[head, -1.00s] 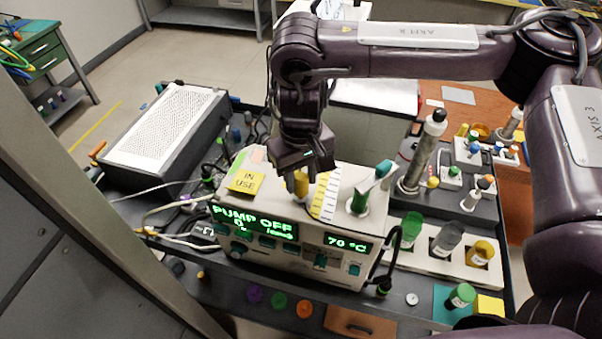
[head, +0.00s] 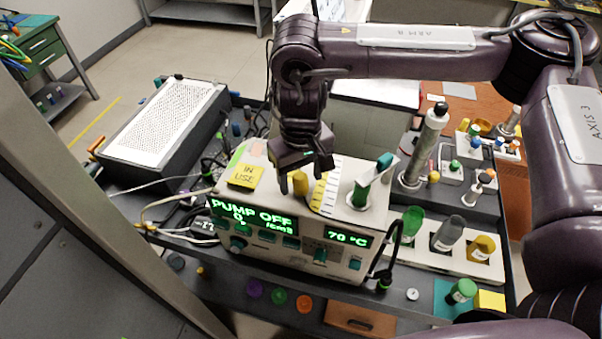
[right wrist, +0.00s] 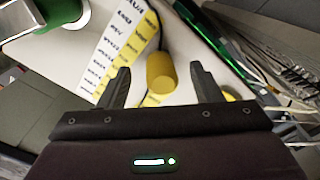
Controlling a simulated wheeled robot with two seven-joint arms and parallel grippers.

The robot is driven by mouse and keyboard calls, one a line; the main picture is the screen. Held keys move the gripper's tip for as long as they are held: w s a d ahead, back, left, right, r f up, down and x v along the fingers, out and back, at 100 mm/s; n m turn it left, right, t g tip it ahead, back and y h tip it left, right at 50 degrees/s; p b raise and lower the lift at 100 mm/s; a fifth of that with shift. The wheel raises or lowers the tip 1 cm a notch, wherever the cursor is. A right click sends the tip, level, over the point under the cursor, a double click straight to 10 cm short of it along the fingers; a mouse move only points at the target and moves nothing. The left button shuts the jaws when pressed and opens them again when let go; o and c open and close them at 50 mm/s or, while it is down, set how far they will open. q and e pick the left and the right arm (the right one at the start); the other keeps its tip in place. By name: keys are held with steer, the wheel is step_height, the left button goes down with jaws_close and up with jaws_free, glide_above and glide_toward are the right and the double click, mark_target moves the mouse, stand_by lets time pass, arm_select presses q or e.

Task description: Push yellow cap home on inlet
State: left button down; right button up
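The yellow cap (head: 300,184) is a small upright cylinder on the top of the white pump unit (head: 262,209), beside a yellow-and-white label strip. The inlet under it is hidden, so I cannot tell how fully the cap is seated. My right gripper (head: 301,176) points down over the cap. In the right wrist view the cap (right wrist: 161,72) stands between the two spread fingers of my right gripper (right wrist: 163,80), with a gap on each side. My left gripper is not in view.
A green-handled valve (head: 369,183) stands on the pump unit, right of the cap. A yellow "IN USE" note (head: 242,176) lies to its left. A rack (head: 405,256) with coloured vials and a black cable are at the right. A perforated white box (head: 165,120) stands at the left.

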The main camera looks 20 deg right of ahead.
mark_target(301, 175)
steer(key=shift+r+b, duration=0.5)
steer(key=shift+r, duration=3.4)
